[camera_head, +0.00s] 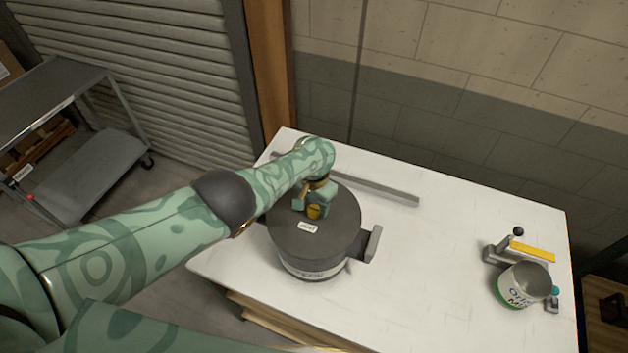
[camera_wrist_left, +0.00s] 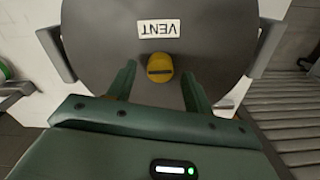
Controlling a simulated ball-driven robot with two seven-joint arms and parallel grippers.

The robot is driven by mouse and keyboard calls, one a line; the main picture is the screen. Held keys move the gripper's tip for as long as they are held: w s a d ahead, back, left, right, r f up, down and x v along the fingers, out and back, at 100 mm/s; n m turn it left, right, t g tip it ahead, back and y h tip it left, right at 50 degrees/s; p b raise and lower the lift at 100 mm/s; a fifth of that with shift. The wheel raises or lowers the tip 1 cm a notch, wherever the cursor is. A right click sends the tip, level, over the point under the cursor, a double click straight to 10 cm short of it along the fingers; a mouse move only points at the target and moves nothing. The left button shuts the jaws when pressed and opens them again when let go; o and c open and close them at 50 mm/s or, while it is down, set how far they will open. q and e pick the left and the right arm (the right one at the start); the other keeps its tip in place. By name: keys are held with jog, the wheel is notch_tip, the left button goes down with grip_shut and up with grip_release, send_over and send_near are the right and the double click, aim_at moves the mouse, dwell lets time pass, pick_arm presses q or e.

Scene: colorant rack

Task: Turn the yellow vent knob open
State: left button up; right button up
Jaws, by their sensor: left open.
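The yellow vent knob (camera_head: 314,212) stands on the dark grey lid of a round pot (camera_head: 285,232). In the left wrist view the knob (camera_wrist_left: 160,66) shows a dark slot running across the picture, with a white VENT label (camera_wrist_left: 159,28) beyond it on the lid. My left gripper (camera_head: 313,202) is over the lid. In the left wrist view its two green fingers (camera_wrist_left: 160,82) are apart, one on either side of the knob, with gaps between them and it. Whether the fingertips reach down to the knob's height is hard to tell. My right gripper is not in view.
The pot stands on a white table (camera_head: 430,270) with a side handle (camera_head: 373,243) at right. A grey bar (camera_head: 375,187) lies behind it. A white and green can (camera_head: 522,285) stands at the far right beside a small lever device with a yellow strip (camera_head: 533,251). A grey cart (camera_head: 85,165) stands at left.

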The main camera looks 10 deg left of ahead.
aim_at(314, 209)
pick_arm(q)
notch_tip(314, 209, up, 5)
jog(key=p, duration=0.3)
jog(key=shift+p, duration=0.3)
notch_tip(314, 209, up, 10)
